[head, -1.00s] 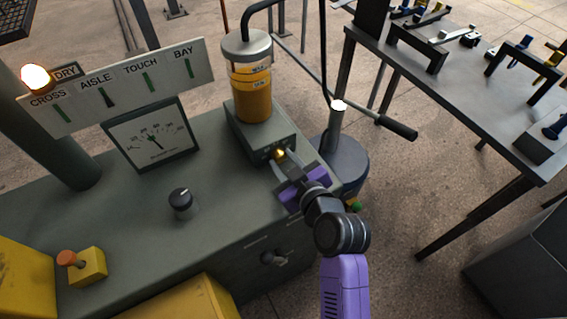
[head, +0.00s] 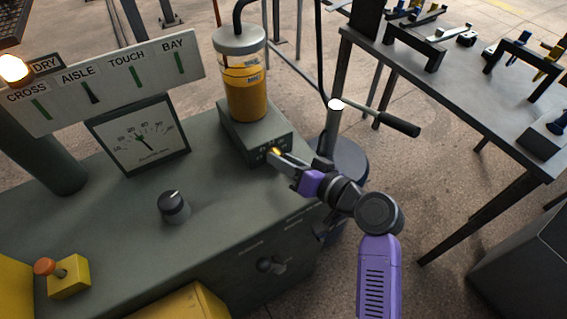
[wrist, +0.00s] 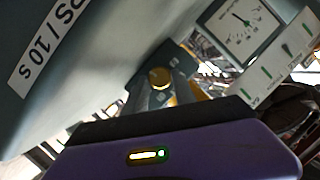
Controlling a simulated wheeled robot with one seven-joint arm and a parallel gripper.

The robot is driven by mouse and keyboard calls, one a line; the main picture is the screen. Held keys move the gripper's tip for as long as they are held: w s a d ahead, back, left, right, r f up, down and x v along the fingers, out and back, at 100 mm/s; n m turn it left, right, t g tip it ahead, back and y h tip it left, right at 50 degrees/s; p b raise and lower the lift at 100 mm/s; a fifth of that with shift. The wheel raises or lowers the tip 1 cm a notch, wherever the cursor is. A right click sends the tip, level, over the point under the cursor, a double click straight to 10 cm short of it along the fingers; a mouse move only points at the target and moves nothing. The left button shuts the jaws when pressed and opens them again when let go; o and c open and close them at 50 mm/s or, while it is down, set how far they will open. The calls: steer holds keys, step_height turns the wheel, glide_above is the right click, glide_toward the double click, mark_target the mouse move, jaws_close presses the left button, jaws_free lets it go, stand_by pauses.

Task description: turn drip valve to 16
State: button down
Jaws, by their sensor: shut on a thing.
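The drip valve is a small brass knob (head: 275,152) on the front of a grey block (head: 258,135) under an amber-filled reservoir (head: 245,90). My gripper (head: 280,158) reaches it from the lower right and is shut on it. In the wrist view the brass knob (wrist: 160,79) sits between my two grey fingers (wrist: 160,92). The scale marks around the knob on the block are too small to read, so its setting cannot be told.
A dial gauge (head: 142,138) and a black knob (head: 173,206) are on the grey bench to the left. A yellow box with an orange-topped lever (head: 68,278) stands at lower left. A black-handled lever (head: 398,124) juts out at right, near a dark table (head: 490,115).

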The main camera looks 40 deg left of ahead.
steer(key=shift+f+m+g+y+b, duration=0.1)
steer(key=shift+m+g+y+b, duration=0.3)
steer(key=shift+m, duration=0.4)
steer(key=c, duration=1.3)
jaws_free()
steer(key=shift+w, duration=0.1)
steer(key=shift+d, duration=0.15)
steer(key=v, duration=0.7)
steer(key=shift+d, duration=0.3)
